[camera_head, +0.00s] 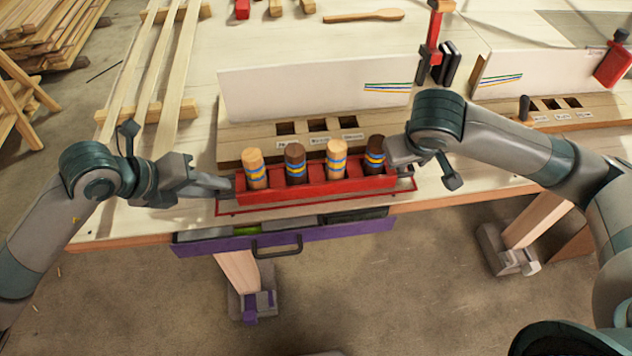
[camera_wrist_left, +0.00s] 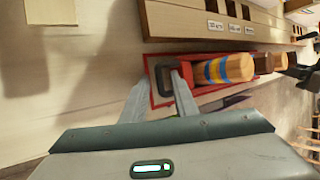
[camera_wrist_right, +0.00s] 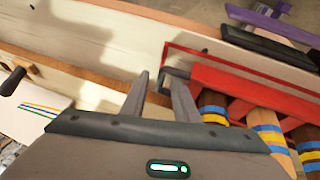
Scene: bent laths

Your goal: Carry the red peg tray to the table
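The red peg tray (camera_head: 318,190) sits at the table's front edge, over a thin red outline (camera_head: 232,212). It holds several upright wooden pegs, light and dark, with blue and yellow bands. I cannot tell whether its underside touches the table. My left gripper (camera_head: 228,186) is at its left end; in the left wrist view the fingers are apart around the dark end handle (camera_wrist_left: 160,75). My right gripper (camera_head: 393,160) is at its right end; in the right wrist view the fingers stand apart around the other handle (camera_wrist_right: 174,74), with a gap.
A wooden block with labelled slots (camera_head: 235,138) and a white panel (camera_head: 315,85) stand behind the tray. A purple drawer (camera_head: 330,236) with a dark handle is below the table edge. Laths (camera_head: 150,60) lie at left. Bare tabletop (camera_head: 140,215) shows left of the tray.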

